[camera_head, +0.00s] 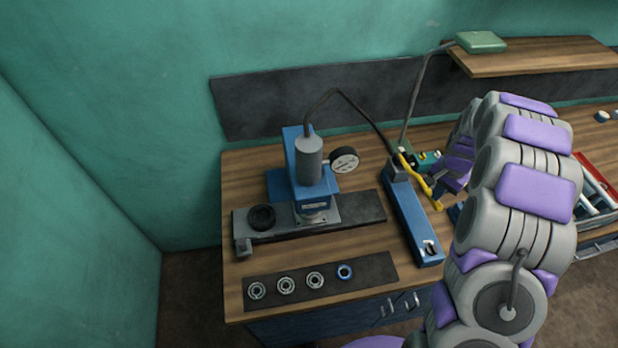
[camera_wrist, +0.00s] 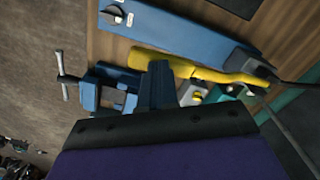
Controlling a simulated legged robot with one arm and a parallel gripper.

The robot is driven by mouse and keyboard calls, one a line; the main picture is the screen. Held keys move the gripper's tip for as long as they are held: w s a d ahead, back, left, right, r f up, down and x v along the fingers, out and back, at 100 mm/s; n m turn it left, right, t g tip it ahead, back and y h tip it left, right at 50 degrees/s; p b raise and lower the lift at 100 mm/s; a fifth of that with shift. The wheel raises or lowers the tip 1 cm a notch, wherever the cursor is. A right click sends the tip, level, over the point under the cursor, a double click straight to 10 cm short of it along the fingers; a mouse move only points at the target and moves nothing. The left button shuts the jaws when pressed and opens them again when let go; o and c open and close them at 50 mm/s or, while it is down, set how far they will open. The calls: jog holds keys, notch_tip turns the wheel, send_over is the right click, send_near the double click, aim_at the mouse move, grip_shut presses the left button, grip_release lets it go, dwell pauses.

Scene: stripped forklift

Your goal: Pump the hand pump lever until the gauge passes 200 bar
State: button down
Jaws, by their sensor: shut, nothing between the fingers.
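The hand pump (camera_head: 412,215) is a long blue body on the bench, right of the blue press (camera_head: 296,185). Its yellow lever (camera_head: 437,204) slants from the pump's far end toward the front right, low beside the body. The round white gauge (camera_head: 344,160) is on the press; its needle is too small to read. My gripper (camera_head: 434,181) is close beside the lever's middle. In the wrist view the shut fingers (camera_wrist: 157,83) end right at the yellow lever (camera_wrist: 185,66), with the pump body (camera_wrist: 180,35) beyond. I cannot tell whether they touch it.
A dark mat with several rings (camera_head: 315,280) lies at the bench front. A black hose (camera_head: 348,97) arches from press to pump. A blue vise (camera_wrist: 105,88) is left of my fingers in the wrist view. A lamp (camera_head: 481,42) stands behind; a red tray (camera_head: 598,180) is right.

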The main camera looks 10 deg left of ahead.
jog(key=shift+f, duration=0.1)
notch_tip(320, 180, down, 8)
jog(key=b, duration=0.2)
notch_tip(320, 180, up, 8)
jog(key=shift+r+p, duration=0.15)
jog(key=shift+p, duration=0.4)
dwell(0.3)
notch_tip(320, 180, down, 8)
jog(key=b, duration=0.2)
notch_tip(320, 180, up, 8)
jog(key=shift+p, duration=0.65)
dwell(0.4)
